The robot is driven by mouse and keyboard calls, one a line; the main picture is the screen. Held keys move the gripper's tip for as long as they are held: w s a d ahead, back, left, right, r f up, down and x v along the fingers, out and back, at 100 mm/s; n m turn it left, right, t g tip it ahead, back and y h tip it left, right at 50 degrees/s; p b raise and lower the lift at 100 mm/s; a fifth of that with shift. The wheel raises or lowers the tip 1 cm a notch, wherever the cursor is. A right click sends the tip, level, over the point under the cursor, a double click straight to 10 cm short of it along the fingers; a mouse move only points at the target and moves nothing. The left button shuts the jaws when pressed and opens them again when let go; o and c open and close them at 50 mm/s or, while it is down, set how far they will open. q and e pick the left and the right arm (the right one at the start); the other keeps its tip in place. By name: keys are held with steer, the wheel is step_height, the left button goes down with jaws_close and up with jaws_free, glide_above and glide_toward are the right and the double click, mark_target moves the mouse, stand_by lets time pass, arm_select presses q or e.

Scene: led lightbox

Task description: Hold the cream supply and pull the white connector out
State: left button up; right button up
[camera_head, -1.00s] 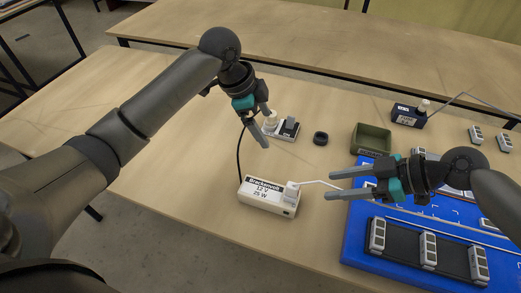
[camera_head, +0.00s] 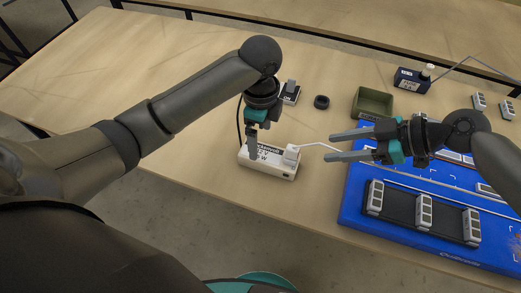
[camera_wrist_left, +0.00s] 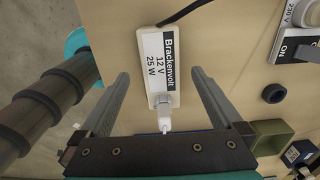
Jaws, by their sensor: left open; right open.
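The cream supply (camera_head: 270,161), labelled Brackenvolt 12 V 25 W, lies on the table in the head view. The white connector (camera_head: 291,153) sits at its right end, with a white cable leading right. My left gripper (camera_head: 252,147) points down over the supply's left part, hiding some of its label. In the left wrist view, the supply (camera_wrist_left: 160,61) and white connector (camera_wrist_left: 164,108) lie between the two open, empty fingers, which appear clear of the sides. My right gripper (camera_head: 332,146) is open and empty, to the right of the connector, its fingers pointing left.
A blue board (camera_head: 355,220) with several white light modules is at the right. Behind are a white switch box (camera_head: 290,93), a black ring (camera_head: 321,102), a green bin (camera_head: 373,103) and a dark blue supply (camera_head: 411,80). The table's left side is clear.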

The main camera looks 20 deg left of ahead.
mark_target(261, 151)
arm_select(q)
step_height(261, 151, down, 8)
stand_by(0.4)
jaws_close()
steer(key=c, duration=0.5)
jaws_free()
steer(key=c, duration=0.9)
stand_by(0.4)
arm_select(e)
steer(key=shift+o, duration=0.2)
